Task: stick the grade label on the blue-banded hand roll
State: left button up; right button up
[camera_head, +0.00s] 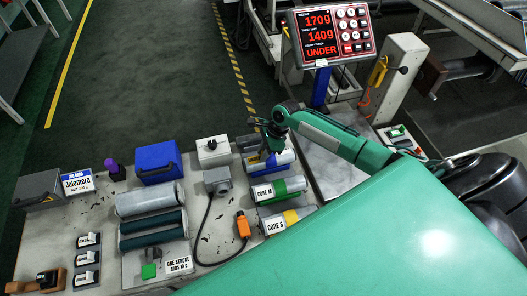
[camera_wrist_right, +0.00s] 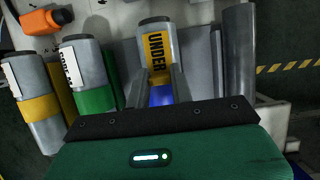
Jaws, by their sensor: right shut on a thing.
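The blue-banded hand roll (camera_wrist_right: 156,60) is silver-grey with a dark core end. A yellow label reading UNDER (camera_wrist_right: 157,52) lies along its side in the right wrist view. The blue band (camera_wrist_right: 161,96) shows just below the label. My right gripper (camera_wrist_right: 157,85) has a finger on each side of this roll and is shut on it. In the head view, the roll (camera_head: 284,157) lies at the back of the roll row, partly hidden by my right gripper (camera_head: 268,143). My left gripper is not in view.
The green-banded CORE M roll (camera_head: 279,189) and yellow-banded CORE S roll (camera_head: 288,221) lie nearer.

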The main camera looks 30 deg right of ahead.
jog(key=shift+s+f+p, duration=0.15)
jog(key=shift+f+p, duration=0.05)
jog(key=shift+p, duration=0.25)
dwell(1.6)
jog(key=o, duration=0.8)
jog(key=shift+o, duration=0.2)
jog(key=shift+r, duration=0.1)
jog(key=shift+d+r, duration=0.1)
jog(key=shift+r, duration=0.05)
jog(key=v, duration=1.3)
jog(key=shift+d, duration=0.15)
